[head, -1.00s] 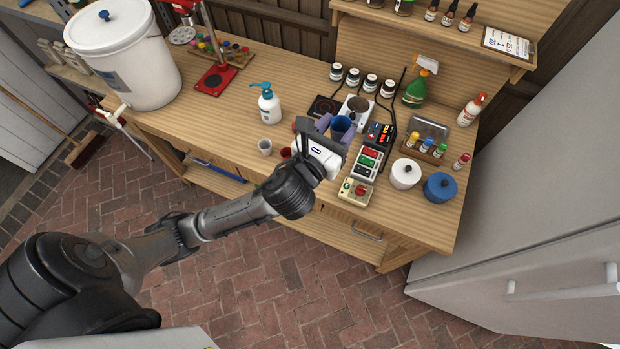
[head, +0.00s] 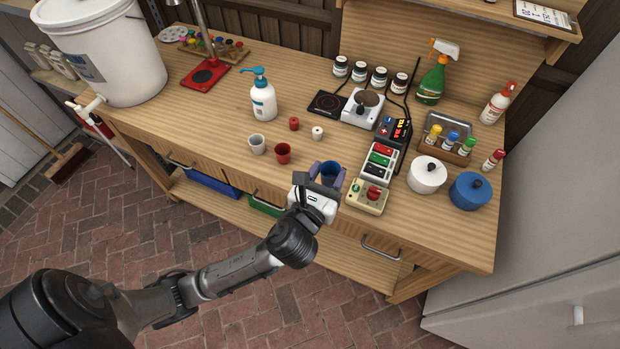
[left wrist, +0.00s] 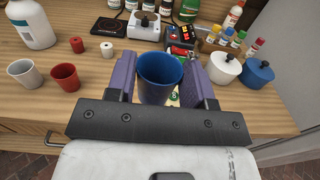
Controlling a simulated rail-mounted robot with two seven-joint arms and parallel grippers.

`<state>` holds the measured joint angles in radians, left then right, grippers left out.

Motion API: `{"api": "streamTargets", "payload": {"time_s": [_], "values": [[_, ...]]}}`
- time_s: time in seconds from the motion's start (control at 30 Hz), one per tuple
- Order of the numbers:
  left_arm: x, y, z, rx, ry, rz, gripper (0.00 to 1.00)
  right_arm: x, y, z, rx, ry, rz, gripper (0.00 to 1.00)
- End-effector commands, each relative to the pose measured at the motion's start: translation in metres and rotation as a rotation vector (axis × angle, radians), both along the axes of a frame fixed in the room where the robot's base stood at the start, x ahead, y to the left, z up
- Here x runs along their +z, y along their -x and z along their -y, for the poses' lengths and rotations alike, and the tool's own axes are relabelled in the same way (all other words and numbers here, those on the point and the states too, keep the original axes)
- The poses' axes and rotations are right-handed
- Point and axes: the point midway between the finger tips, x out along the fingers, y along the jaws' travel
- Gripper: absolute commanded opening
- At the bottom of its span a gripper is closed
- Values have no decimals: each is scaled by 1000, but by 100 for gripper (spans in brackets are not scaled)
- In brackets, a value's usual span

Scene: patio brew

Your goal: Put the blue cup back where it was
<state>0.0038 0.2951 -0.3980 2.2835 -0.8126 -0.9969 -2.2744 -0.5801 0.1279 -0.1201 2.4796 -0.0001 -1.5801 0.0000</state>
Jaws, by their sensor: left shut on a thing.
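The blue cup (head: 329,173) is between the fingers of my left gripper (head: 327,176), near the front edge of the workbench. In the left wrist view the blue cup (left wrist: 160,77) stands upright, with its open top showing, and the left gripper's purple fingers (left wrist: 160,82) are shut on it from both sides. Whether its base touches the bench is hidden. A red cup (head: 282,153) and a grey-white cup (head: 257,144) stand in a row to its left on the bench. My right gripper is not in view.
Right of the held cup are a beige box with a red knob (head: 367,196) and a button panel (head: 379,162). A white pot (head: 427,175) and a blue pot (head: 470,190) stand further right. A soap bottle (head: 263,99) and small red (head: 294,123) and white pieces (head: 317,132) are behind.

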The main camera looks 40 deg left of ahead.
Motion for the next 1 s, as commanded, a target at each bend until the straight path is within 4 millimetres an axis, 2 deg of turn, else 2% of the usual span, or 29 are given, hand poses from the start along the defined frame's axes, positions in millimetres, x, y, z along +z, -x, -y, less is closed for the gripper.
{"api": "streamTargets", "payload": {"time_s": [0.13,0.23,0.63,0.8,1.0], "values": [[-13,-1,-3,6,-2,-1,26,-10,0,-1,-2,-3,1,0],[-22,-6,-14,10,-3,-3,26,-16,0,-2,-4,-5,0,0],[-67,-40,-80,10,-2,-3,26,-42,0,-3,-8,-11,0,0],[-77,-49,-97,7,-1,-1,26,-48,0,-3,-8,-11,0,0],[-81,-53,-104,8,-1,-1,26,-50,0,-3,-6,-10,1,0]]}}
